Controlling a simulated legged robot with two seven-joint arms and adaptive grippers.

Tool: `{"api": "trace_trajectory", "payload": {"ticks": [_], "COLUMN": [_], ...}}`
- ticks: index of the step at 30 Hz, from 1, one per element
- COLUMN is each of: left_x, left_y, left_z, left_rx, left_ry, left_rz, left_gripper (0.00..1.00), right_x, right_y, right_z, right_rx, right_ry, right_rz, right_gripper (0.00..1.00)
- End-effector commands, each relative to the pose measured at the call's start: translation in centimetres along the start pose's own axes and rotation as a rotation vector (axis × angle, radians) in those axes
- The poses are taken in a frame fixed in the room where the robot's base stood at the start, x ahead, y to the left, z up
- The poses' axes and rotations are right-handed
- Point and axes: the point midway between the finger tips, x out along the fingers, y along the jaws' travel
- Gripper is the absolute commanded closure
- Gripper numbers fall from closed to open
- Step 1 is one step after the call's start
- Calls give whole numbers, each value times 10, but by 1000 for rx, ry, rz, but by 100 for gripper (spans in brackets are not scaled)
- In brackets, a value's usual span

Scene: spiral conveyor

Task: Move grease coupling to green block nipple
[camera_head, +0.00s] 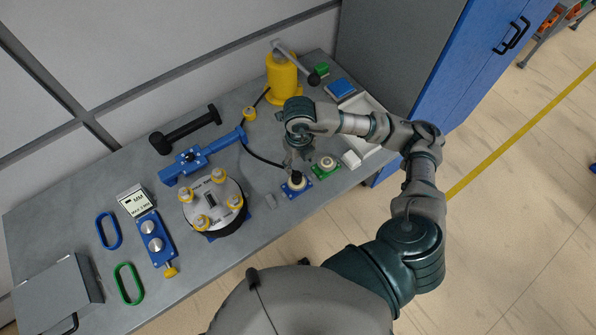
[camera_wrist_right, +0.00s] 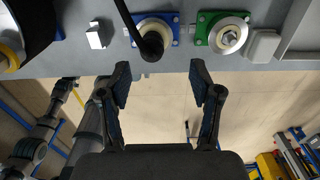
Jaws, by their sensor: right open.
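The grease coupling (camera_wrist_right: 152,45) is a dark cylinder on the end of a black hose. It sits at the nipple on the blue block (camera_head: 297,190), and the block also shows in the right wrist view (camera_wrist_right: 172,20). The green block (camera_head: 325,168) stands just right of it with a bare, pale round nipple disc, clear in the right wrist view (camera_wrist_right: 224,35). My right gripper (camera_wrist_right: 160,82) is open and empty, its fingertips on either side of the coupling's line but apart from it. In the head view it hangs above the blue block (camera_head: 297,162). My left gripper is out of view.
The black hose (camera_head: 262,158) runs across the table toward the yellow pump (camera_head: 283,78). A round flanged part with yellow knobs (camera_head: 213,203) stands left of the blocks. A pale tray (camera_head: 365,140) is at the right.

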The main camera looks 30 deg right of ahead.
Motion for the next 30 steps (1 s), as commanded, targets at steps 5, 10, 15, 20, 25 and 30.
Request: {"api": "trace_trajectory", "payload": {"ticks": [5,10,15,20,25,30], "left_x": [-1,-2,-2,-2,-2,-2], "left_y": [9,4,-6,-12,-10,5], "left_z": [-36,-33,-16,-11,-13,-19], "left_rx": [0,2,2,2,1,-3], "left_ry": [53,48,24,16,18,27], "left_rz": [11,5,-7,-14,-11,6], "left_gripper": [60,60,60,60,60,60], "right_x": [36,61,74,77,77,76], "right_y": [6,8,4,1,1,3], "right_z": [-2,0,0,0,0,0], "right_rx": [-3,-3,-2,-3,-3,-2], "right_ry": [3,1,-1,-1,-1,-1], "right_rz": [-3,-4,-1,1,3,0], "right_gripper": [36,36,36,36,43,86]}}
